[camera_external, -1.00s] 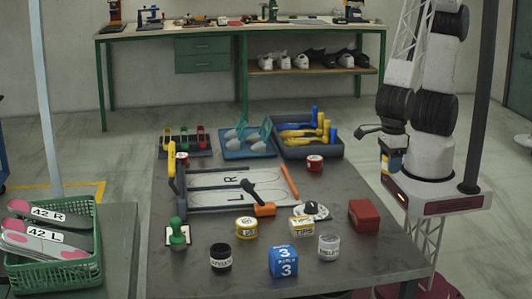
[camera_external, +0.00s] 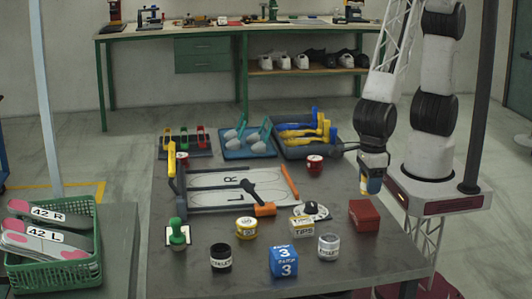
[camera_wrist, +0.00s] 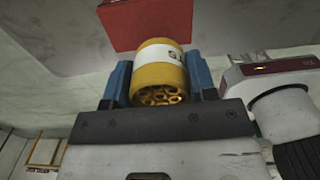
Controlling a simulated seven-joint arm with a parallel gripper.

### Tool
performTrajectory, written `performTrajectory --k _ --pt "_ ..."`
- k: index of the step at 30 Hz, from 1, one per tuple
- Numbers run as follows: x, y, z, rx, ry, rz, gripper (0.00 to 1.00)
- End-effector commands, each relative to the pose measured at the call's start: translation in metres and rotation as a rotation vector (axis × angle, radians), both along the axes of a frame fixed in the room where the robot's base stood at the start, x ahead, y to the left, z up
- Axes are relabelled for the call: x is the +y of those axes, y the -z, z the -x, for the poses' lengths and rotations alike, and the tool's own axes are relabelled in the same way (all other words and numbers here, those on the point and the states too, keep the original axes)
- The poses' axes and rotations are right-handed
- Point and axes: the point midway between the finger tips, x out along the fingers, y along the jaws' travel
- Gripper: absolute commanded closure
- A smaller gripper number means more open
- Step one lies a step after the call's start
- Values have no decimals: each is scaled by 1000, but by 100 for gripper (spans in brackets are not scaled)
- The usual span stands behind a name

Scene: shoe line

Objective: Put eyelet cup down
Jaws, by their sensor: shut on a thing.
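The eyelet cup (camera_wrist: 160,68) is a yellow cup with a white label, and brass rings show in its open end. My gripper (camera_wrist: 160,85) is shut on it, with a blue finger on each side in the wrist view. In the external view my gripper (camera_external: 372,182) hangs above the right side of the grey table (camera_external: 355,262), behind the red box. The cup is small and mostly hidden there. It appears to be above the tabletop.
The red box (camera_external: 364,215) stands close to my gripper. A tape dispenser (camera_external: 311,210), a TIPS box (camera_external: 301,227), a white jar (camera_external: 328,247), a blue block (camera_external: 283,261), a yellow tin (camera_external: 246,228) and a black jar (camera_external: 220,256) stand along the front.

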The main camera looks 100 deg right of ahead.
Motion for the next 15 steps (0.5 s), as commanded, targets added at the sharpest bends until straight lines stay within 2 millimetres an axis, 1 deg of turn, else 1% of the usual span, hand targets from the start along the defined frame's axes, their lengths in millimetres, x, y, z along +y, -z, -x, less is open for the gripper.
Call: performTrajectory --k 5,15 --pt "6 1 -7 0 0 0 76" --pt "6 1 -7 0 0 0 76"
